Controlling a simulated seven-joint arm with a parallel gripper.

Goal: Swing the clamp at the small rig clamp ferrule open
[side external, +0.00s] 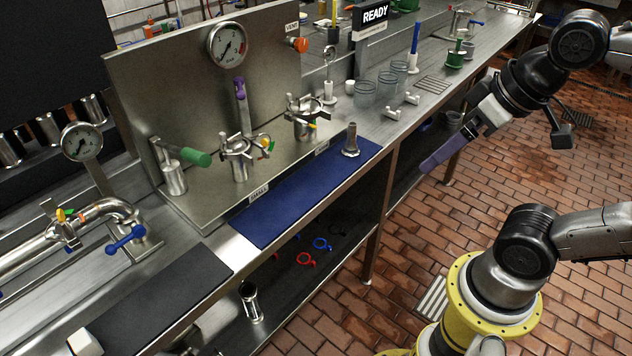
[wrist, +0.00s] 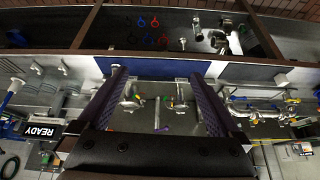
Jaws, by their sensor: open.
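Two metal ferrules with clamps stand on the steel rig. One clamp ferrule (side external: 240,158) is at the left, behind a label (side external: 258,192) that seems to read "SMALL". The other clamp ferrule (side external: 305,118) stands farther back to the right. Each has small coloured parts, and whether either clamp is closed is too small to tell. In the wrist view they show as small shapes between the fingers, one left (wrist: 131,102) and one right (wrist: 180,104). My gripper (side external: 430,162), with long purple fingers, is open and empty over the aisle, well away from the rig. Its fingers also frame the wrist view (wrist: 158,73).
A blue mat (side external: 300,200) lies before the rig, with a metal fitting (side external: 351,142) upright at its far end. Glass beakers (side external: 365,95) stand right. The aisle is clear.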

